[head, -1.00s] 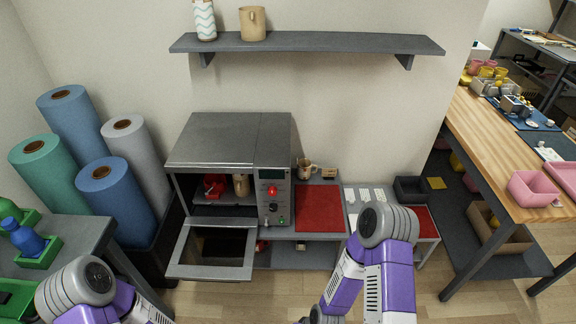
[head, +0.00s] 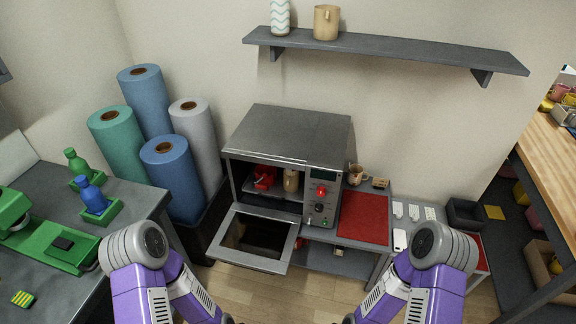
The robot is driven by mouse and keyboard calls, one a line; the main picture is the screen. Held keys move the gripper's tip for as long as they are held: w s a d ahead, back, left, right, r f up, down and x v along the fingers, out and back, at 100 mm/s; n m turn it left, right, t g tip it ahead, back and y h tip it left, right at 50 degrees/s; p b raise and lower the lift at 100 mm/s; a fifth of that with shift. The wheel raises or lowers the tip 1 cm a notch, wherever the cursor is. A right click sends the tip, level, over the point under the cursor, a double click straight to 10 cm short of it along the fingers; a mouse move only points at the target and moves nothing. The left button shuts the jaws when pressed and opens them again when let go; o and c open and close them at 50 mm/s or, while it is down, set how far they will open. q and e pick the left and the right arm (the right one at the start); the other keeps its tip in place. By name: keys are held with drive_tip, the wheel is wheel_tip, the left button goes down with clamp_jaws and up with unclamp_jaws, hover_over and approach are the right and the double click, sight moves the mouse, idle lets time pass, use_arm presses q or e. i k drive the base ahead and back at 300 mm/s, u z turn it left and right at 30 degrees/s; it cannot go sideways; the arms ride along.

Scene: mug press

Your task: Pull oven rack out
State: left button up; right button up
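The grey oven (head: 285,137) stands on a low bench against the wall. Its door (head: 256,240) is folded down and open, with a window in it. Inside, the oven rack (head: 273,191) carries a red object (head: 264,178) and a tan mug (head: 291,180). The rack appears to sit within the oven cavity. My two purple-and-white arms enter from the bottom, left and right of the oven. Both grippers are below the picture's edge or hidden by the arms, so their fingers do not show.
A red mat (head: 363,219) and a small tan mug (head: 355,174) are right of the oven. Paper rolls (head: 168,170) stand at left. A grey table (head: 62,210) with bottles and a green machine is at far left. A shelf (head: 390,51) hangs above.

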sight(276, 191)
drive_tip(key=u, duration=0.35)
drive_tip(key=i, duration=0.85)
drive_tip(key=u, duration=0.3)
